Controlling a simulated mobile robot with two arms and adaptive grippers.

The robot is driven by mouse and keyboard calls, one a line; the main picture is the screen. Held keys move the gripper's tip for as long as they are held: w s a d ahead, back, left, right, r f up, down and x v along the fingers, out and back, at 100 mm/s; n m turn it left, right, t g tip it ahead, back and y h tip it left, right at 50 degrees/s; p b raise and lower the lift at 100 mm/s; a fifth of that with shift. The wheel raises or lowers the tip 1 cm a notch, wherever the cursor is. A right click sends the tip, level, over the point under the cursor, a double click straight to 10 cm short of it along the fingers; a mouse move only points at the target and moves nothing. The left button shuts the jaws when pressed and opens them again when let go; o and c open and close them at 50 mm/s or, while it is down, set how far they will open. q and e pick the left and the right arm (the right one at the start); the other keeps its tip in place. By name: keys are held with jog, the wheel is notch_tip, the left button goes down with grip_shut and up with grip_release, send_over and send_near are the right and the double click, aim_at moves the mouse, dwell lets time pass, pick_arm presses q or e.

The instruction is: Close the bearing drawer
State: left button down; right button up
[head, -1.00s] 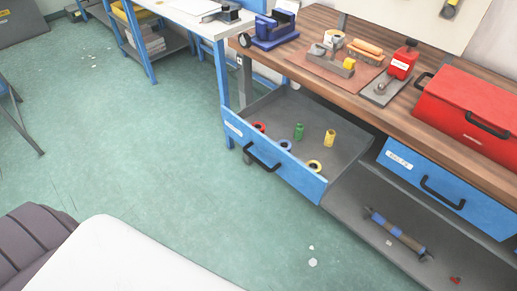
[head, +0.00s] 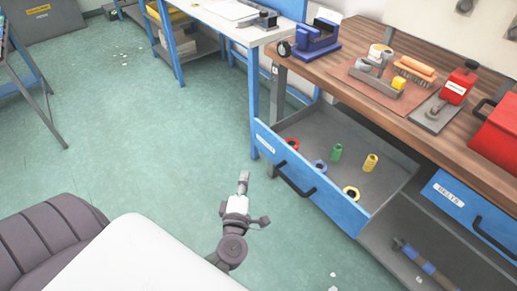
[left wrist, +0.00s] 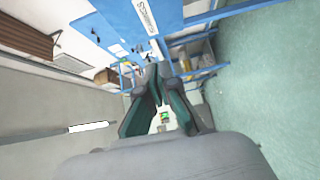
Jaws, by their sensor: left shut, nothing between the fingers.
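The bearing drawer (head: 341,206) stands pulled out from under the workbench in the head view, with a blue front, a white label and a black handle (head: 294,179). Inside it are red, blue and yellow rings, a green bearing piece (head: 336,152) and a yellow one (head: 371,162). My left gripper (head: 244,176) is shut and empty, in front of and left of the drawer front, apart from the handle. Its closed fingers also show in the left wrist view (left wrist: 158,72). My right gripper is out of view.
A closed drawer labelled BELTS (head: 461,205) is at right. The green floor left of the drawer is clear.

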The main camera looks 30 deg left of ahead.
pick_arm(q)
send_near(261, 141)
jog(key=w+a, duration=0.2)
jog(key=a, duration=0.2)
jog(key=shift+w+d, duration=0.2)
jog(key=shift+w, duration=0.4)
jog(key=shift+w+d, duration=0.25)
jog(key=shift+w, duration=0.35)
jog(key=shift+w+d, duration=0.2)
jog(key=shift+w, duration=0.35)
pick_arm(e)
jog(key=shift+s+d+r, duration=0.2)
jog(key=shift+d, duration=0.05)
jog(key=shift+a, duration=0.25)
